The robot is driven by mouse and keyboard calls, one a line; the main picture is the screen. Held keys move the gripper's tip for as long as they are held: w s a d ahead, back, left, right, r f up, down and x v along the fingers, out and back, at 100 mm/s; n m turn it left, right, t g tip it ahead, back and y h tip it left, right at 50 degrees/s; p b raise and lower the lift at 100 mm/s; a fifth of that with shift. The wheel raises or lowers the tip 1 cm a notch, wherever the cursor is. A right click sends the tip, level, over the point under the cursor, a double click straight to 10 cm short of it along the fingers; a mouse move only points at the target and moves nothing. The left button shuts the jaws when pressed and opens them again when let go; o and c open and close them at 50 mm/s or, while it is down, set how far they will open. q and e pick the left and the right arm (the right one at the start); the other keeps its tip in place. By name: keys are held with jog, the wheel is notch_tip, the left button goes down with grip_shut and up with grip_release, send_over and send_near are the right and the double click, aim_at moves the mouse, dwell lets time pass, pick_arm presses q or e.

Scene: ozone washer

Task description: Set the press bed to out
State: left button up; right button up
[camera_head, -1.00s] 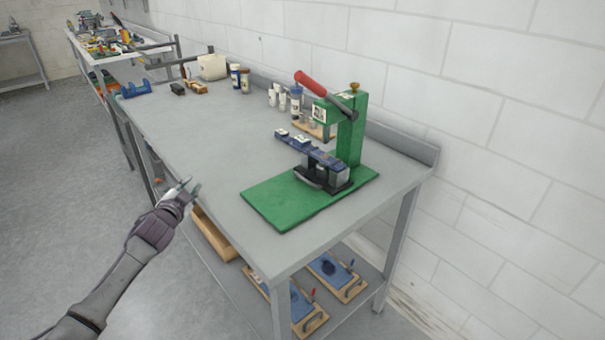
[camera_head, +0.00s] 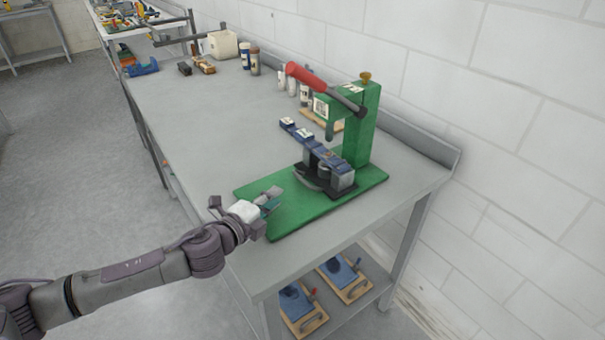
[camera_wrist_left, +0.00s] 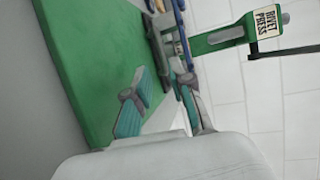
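The green rivet press (camera_head: 362,125) stands on a green base plate (camera_head: 300,218) at the near end of the grey bench, with a red-handled lever (camera_head: 312,76) at its top. The press bed (camera_head: 318,145), a blue bar with pale labels, sits on a dark mount and sticks out to the left of the press column. My left gripper (camera_head: 273,198) is over the left edge of the base plate, short of the bed and not touching it. In the left wrist view its two teal-padded fingers (camera_wrist_left: 163,104) are apart, with nothing between them. My right gripper is not visible.
Bottles (camera_head: 293,84) and a wooden stand are behind the press along the wall. A white container (camera_head: 223,44), a blue holder (camera_head: 142,68) and small blocks sit at the far end. The bench middle is clear. Wooden-based fixtures (camera_head: 345,278) are on the lower shelf.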

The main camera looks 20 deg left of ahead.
aim_at(300, 178)
pick_arm(q)
jog(key=x, duration=0.5)
jog(key=shift+w+d+r+p, duration=0.15)
jog(key=shift+w+p, duration=0.15)
jog(key=shift+p, duration=0.1)
jog(key=x, duration=0.5)
jog(key=shift+w, duration=0.2)
jog(key=shift+w+d+f, duration=0.2)
jog(key=shift+w+f, duration=0.15)
jog(key=shift+w, duration=0.3)
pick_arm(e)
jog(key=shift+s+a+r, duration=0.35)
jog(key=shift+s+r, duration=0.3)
pick_arm(q)
grip_shut()
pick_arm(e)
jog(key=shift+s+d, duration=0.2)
